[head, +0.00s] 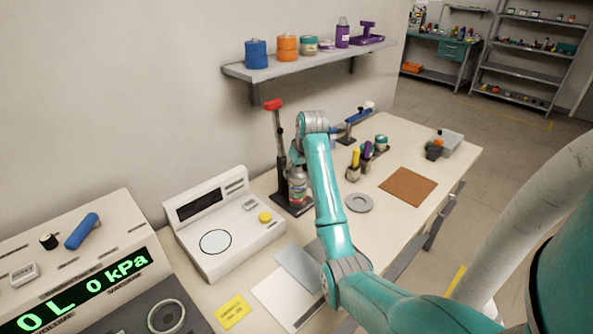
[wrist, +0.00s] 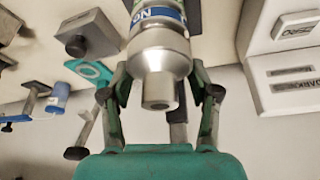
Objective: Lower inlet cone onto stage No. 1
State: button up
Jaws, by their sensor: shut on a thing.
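The inlet cone (wrist: 160,66) is a silver metal piece with a wide collar and a narrow round spout, seen close up in the wrist view. My gripper (wrist: 160,84) is shut on it, with one finger on each side. Directly beyond the cone is a cylinder with a white and blue label (wrist: 152,13) reading "NO"; its number is cut off, and I see no clear gap between it and the cone. In the head view, the metal stack (head: 297,188) stands at the black stand, partly hidden by my arm, which also hides my gripper.
A black stand with a red-handled lever (head: 274,104) rises beside the stack. A white scale-like device (head: 222,225) is to its left. A grey disc (head: 359,203) and a brown mat (head: 408,186) lie to its right. A wall shelf (head: 310,62) hangs above.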

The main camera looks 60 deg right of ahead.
jog(key=o, duration=1.4)
notch_tip(320, 180, up, 10)
jog(key=shift+f, duration=0.1)
